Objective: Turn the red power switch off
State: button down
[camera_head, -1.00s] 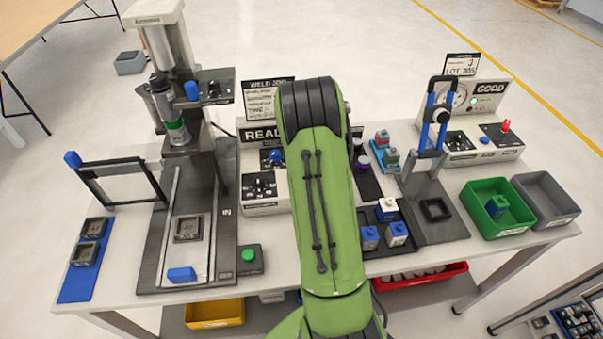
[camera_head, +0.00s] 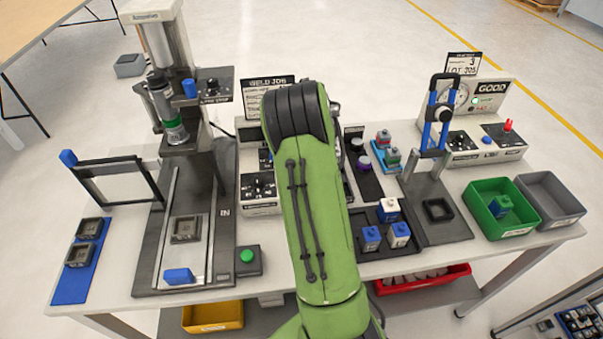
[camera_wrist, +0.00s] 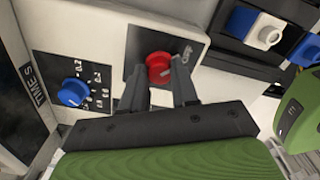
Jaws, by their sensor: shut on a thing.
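The red power switch (camera_wrist: 158,66) is a round knob on a dark plate on the front of a light control box, seen in the wrist view. In the head view, my green arm hides my gripper and this knob. The welding control box (camera_head: 258,208) shows there only in part, left of the arm.
A blue dial (camera_wrist: 73,92) marked with times sits left of the switch in the wrist view. A second red knob (camera_head: 508,125) is on the right-hand test box. A press (camera_head: 185,215) stands left of my arm; a tray with blue and white blocks (camera_head: 388,209) lies right.

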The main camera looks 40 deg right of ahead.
dwell(0.3)
jog(key=c, duration=0.8)
grip_release()
jog(key=shift+c, duration=0.2)
notch_tip(320, 180, up, 16)
jog(key=p, duration=0.3)
jog(key=shift+f, duration=0.1)
